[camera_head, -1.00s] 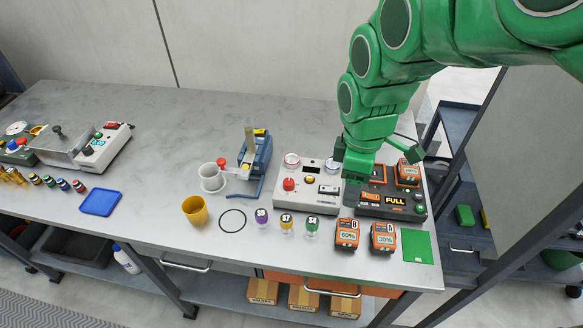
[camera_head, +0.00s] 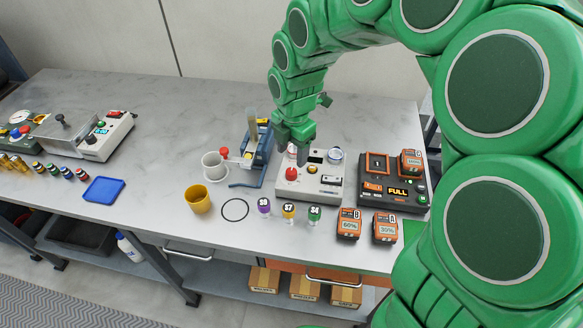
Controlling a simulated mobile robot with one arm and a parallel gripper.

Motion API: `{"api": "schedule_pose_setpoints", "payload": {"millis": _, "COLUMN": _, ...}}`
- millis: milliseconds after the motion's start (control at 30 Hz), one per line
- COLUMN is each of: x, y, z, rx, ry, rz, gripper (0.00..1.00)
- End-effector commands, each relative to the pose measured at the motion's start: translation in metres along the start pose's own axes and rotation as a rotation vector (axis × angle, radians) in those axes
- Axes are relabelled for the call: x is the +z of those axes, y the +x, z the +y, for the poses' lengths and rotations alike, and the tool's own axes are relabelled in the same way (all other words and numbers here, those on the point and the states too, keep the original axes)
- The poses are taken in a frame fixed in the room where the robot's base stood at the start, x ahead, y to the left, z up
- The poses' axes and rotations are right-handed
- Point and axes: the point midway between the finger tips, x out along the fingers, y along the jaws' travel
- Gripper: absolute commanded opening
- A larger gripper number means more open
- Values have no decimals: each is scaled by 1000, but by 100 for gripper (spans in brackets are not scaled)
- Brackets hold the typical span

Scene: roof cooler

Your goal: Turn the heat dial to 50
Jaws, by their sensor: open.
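A light grey panel box (camera_head: 318,190) stands near the right of the table. On its left part is a red knob (camera_head: 291,174); I cannot tell if it is the heat dial, and no scale or pointer is readable. The box also has a small dark display (camera_head: 315,157), a round clear-topped part (camera_head: 336,155) and a yellow button (camera_head: 312,170). My gripper (camera_head: 295,148) is open, pointing down just behind and above the red knob. It partly hides the box's back left corner. Whether its fingers touch anything is unclear.
A black and orange charger (camera_head: 394,188) stands right of the box, with orange batteries (camera_head: 349,226) in front. Small capped jars (camera_head: 289,211) stand along the front. A blue press (camera_head: 256,160) is close on the left. My arm covers the table's right end.

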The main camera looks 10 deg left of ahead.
Motion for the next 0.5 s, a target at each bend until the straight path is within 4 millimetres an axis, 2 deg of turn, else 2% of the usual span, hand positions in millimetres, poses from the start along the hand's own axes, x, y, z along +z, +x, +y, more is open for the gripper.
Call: {"api": "schedule_pose_setpoints", "payload": {"millis": 500, "x": 0, "y": 64, "z": -2, "rx": -5, "ry": 4, "rz": 2, "gripper": 58}}
